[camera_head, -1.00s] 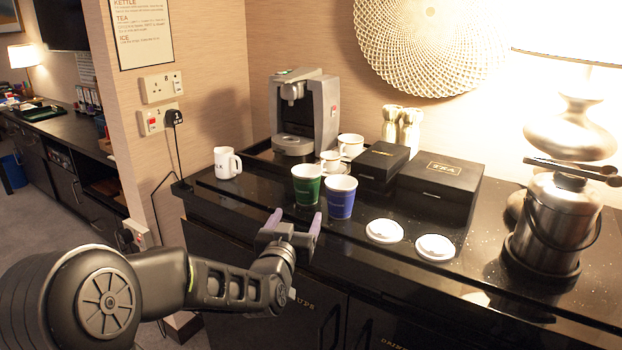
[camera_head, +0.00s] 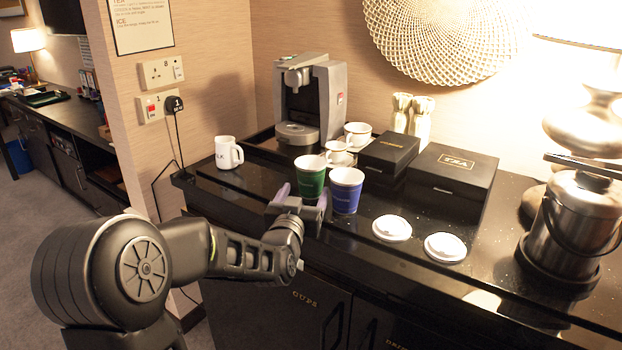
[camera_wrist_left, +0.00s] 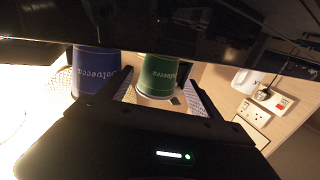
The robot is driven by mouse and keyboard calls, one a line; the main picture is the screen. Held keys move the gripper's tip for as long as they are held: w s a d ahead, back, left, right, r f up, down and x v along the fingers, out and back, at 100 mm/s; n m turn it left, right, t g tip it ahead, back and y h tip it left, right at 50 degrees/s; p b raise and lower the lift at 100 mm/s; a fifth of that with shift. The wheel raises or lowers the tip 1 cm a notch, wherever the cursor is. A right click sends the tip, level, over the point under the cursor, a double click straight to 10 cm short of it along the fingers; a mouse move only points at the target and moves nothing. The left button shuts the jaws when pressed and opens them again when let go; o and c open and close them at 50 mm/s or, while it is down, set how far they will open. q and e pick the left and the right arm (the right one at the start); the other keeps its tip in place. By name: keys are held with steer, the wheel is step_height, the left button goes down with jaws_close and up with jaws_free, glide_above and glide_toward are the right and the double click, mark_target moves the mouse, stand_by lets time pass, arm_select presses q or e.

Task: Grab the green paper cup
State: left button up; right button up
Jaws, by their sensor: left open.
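The green paper cup (camera_head: 310,177) stands upright on the black counter, just left of the blue paper cup (camera_head: 345,191). My left gripper (camera_head: 303,192) is open at the counter's front edge, with its fingers pointing at the green cup. In the left wrist view the green cup (camera_wrist_left: 160,75) shows upside down between the two open fingers (camera_wrist_left: 160,100). The blue cup (camera_wrist_left: 96,72) is outside them, beside the left finger. I cannot tell whether the fingers touch either cup. My right gripper is not in view.
A white mug (camera_head: 227,153) stands to the left. A coffee machine (camera_head: 308,100) and white cups (camera_head: 338,152) are behind. Black boxes (camera_head: 450,180), two white lids (camera_head: 392,228) and an ice bucket (camera_head: 566,235) are to the right. The counter front left of the green cup is clear.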

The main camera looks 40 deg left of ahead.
mark_target(308, 187)
arm_select(q)
steer(key=x, duration=0.5)
steer(key=shift+w+a+f+p, duration=0.1)
steer(key=shift+f+p, duration=0.1)
steer(key=shift+p, duration=0.15)
steer(key=shift+c, duration=0.2)
steer(key=c, duration=1.1)
